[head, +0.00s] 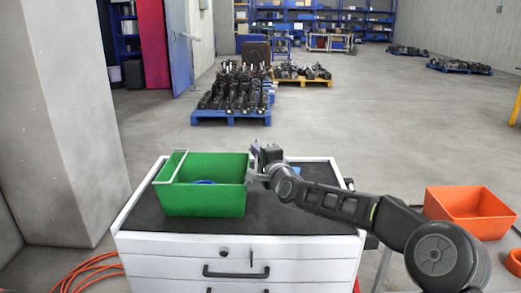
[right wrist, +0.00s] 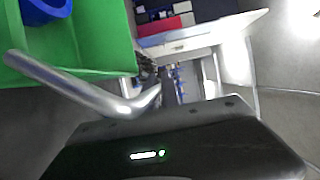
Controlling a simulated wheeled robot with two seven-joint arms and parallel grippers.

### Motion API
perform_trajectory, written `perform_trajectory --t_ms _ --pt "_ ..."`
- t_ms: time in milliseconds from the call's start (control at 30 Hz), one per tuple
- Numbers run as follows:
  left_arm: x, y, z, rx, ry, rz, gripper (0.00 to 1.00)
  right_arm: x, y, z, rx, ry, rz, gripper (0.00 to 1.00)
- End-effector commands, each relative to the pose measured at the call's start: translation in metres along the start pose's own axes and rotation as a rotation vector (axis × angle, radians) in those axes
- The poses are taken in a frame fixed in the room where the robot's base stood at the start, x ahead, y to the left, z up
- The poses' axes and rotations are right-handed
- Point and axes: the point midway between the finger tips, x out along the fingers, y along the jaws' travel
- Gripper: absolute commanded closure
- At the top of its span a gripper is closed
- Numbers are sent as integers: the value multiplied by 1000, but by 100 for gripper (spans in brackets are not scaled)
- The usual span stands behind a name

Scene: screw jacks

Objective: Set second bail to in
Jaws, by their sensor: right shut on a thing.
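A green bin (head: 205,200) stands on the dark top of the white drawer cabinet. One pale bail (head: 172,165) lies along the bin's left rim. My right gripper (head: 260,165) is at the bin's right rim and is shut on the other bail. In the right wrist view this bail (right wrist: 75,86) is a grey metal bar that runs along the green wall and ends at the gripper; its gripped part is mostly hidden. My left gripper is not in view.
A blue round thing (head: 205,182) lies inside the bin. The cabinet (head: 150,246) has dark drawer handles. An orange bin (head: 468,205) stands at the right. Behind the cabinet, pallets with dark parts (head: 235,92) stand on open floor.

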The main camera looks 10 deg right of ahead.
Motion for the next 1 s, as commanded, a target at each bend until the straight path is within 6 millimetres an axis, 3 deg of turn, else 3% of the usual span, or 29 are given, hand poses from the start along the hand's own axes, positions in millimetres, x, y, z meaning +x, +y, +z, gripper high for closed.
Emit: perform_trajectory --t_ms 33,433,1000 --pt "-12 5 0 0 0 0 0 1 -10 4 -41 -3 15 100" --pt "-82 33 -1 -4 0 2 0 8 -21 21 -391 -3 164 100" --pt "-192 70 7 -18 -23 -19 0 18 -17 45 -893 1 373 100"
